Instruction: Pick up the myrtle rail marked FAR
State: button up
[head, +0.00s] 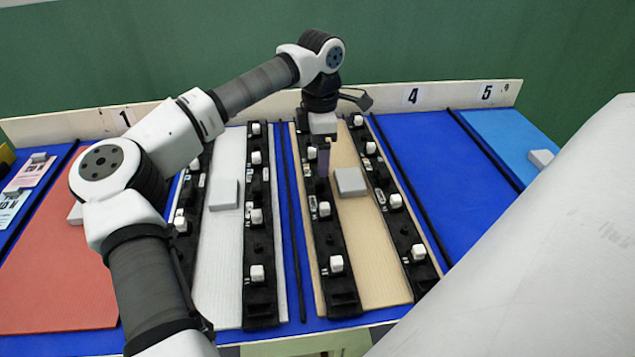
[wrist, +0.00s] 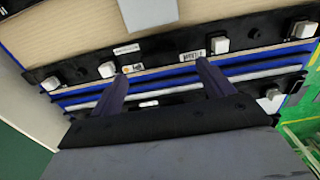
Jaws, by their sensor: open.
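Several black rails with white clips lie lengthwise on the bench, and their markings are too small to read, so I cannot tell which is the myrtle rail marked FAR. My gripper (head: 323,168) is open and points down over the rail (head: 342,292) on the left edge of the tan panel. In the wrist view this rail (wrist: 160,56) crosses just beyond my open fingertips (wrist: 162,68). It carries white clips, a plain label and a barcode label. Nothing is between the fingers. Whether the fingertips touch the rail cannot be told.
The tan panel (head: 372,265) bears a grey block (head: 350,181) and another rail (head: 412,232) on its right. A white panel (head: 220,265) with a grey block (head: 224,194) and rails lies left. Blue bench (head: 430,150) is clear right of the tan panel. A numbered board (head: 455,94) stands behind.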

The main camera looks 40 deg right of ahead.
aim_at(318, 182)
jog(key=shift+w+a+f+p, duration=0.1)
jog(key=shift+f+p, duration=0.2)
jog(key=shift+f, duration=1.2)
jog(key=shift+a+f+p, duration=0.1)
jog(key=shift+f+p, duration=0.15)
jog(key=shift+f, duration=1.2)
jog(key=c, duration=1.1)
jog(key=shift+c, duration=0.9)
jog(key=shift+r, duration=0.15)
